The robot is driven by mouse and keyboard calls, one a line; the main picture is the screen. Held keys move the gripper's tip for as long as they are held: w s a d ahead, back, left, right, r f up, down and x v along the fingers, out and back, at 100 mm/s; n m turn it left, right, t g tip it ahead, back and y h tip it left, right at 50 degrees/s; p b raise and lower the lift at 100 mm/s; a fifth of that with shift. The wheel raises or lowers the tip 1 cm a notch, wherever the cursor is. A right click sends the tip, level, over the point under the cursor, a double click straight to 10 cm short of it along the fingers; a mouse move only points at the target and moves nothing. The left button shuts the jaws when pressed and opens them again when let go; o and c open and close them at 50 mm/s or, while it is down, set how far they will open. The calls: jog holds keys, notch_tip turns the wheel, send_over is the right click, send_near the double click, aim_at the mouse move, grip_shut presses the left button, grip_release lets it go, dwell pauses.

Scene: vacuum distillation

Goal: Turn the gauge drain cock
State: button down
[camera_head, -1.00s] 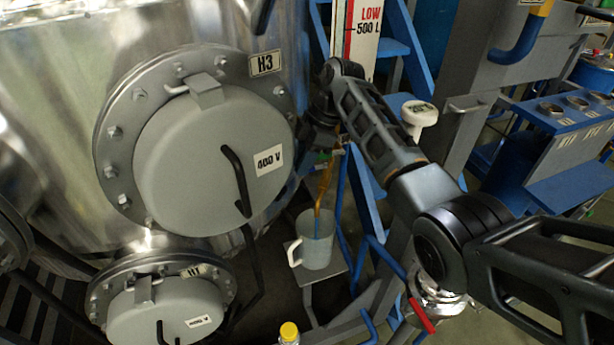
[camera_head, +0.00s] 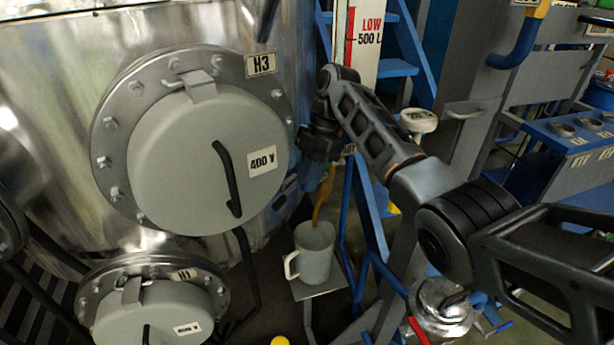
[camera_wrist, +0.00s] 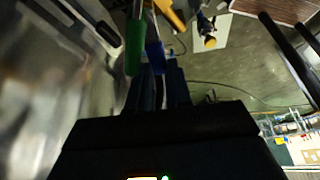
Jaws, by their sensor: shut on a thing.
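My gripper (camera_head: 322,148) is at the foot of the level gauge (camera_head: 357,40), beside the large vessel. In the wrist view its dark fingers (camera_wrist: 158,85) are shut on a small blue piece (camera_wrist: 155,57), which looks like the handle of the gauge drain cock. A green part (camera_wrist: 134,48) sits just left of it. The gripper hides most of the cock in the head view. A brown strand (camera_head: 322,195), a liquid stream or a tube, runs from below the gripper down to a white jug (camera_head: 314,257). The jug's contents are not clear.
The steel vessel carries a round grey cover (camera_head: 190,160) marked H3, close left of the gripper, and a lower cover (camera_head: 150,312). A blue ladder frame (camera_head: 370,200) and a white knob (camera_head: 418,120) stand to the right. The jug rests on a small grey shelf (camera_head: 322,290).

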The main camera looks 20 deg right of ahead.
dwell(0.4)
jog(key=c, duration=1)
grip_release()
jog(key=shift+c, duration=0.2)
